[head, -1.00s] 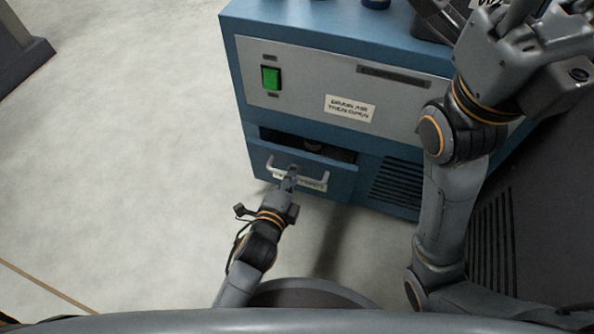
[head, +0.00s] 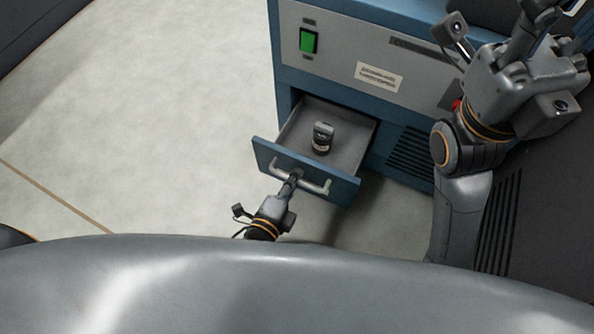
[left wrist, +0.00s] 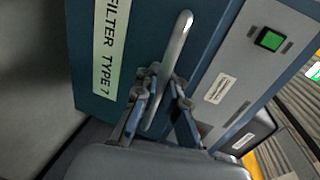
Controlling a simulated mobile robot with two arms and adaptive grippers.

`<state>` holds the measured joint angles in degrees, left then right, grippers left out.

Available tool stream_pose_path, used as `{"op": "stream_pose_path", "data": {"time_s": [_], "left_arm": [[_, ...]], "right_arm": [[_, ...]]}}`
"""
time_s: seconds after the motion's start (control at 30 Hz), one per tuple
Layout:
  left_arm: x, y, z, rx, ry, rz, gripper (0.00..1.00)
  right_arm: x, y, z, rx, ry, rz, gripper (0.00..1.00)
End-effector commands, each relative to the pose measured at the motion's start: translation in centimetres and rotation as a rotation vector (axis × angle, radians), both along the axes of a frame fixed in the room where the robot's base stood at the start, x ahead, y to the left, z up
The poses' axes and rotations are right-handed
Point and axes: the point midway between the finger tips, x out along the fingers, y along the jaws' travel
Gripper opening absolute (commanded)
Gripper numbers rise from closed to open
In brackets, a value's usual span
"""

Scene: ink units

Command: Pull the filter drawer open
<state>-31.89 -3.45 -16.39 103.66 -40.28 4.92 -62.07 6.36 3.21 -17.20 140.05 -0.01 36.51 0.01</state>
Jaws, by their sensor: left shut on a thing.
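The filter drawer (head: 345,186) stands pulled out of the blue cabinet, with its grey inside showing. A small dark cylinder (head: 322,138) with a light label stands in it. My left gripper (head: 291,181) is shut on the drawer's pale bar handle (head: 316,188). In the left wrist view the two fingers (left wrist: 162,98) close around the handle (left wrist: 181,38), beside a label reading "FILTER TYPE" (left wrist: 108,45) on the drawer front (left wrist: 150,30). My right gripper (head: 528,35) is raised at the upper right, in front of the cabinet; its fingertips are unclear.
The cabinet (head: 345,55) has a green switch (head: 309,41), a white label plate (head: 379,77) and a dark vent (head: 410,153). A dark vented unit (head: 540,190) stands at the right. The pale floor (head: 170,110) left of the drawer is clear.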

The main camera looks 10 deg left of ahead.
Motion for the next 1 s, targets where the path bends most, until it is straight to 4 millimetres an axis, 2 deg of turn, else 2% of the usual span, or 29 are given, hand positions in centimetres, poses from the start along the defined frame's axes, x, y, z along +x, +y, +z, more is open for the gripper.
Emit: {"op": "stream_pose_path", "data": {"time_s": [0.2,0.23,0.27,0.63,0.77,1.0], "left_arm": [[0.1,0.0,0.2,-0.001,-0.004,0.001,0.00],[0.1,0.0,0.2,-0.001,-0.004,0.001,0.14],[0.1,0.0,0.2,-0.001,-0.004,0.001,0.19],[-0.3,0.1,0.1,0.000,0.000,0.001,0.19],[-1.9,0.6,0.3,0.000,0.002,0.001,0.19],[-6.7,2.2,1.4,0.000,0.004,0.002,0.19]], "right_arm": [[0.0,0.0,0.0,0.000,0.000,0.000,0.40],[0.0,0.0,0.0,0.000,0.000,0.000,0.40],[0.0,0.0,0.0,0.000,0.000,0.000,0.40],[0.1,0.0,0.0,-0.001,0.002,-0.001,0.40],[0.1,0.0,0.0,0.000,0.001,-0.001,0.40],[0.0,0.0,0.0,0.000,0.001,0.000,0.40]]}}
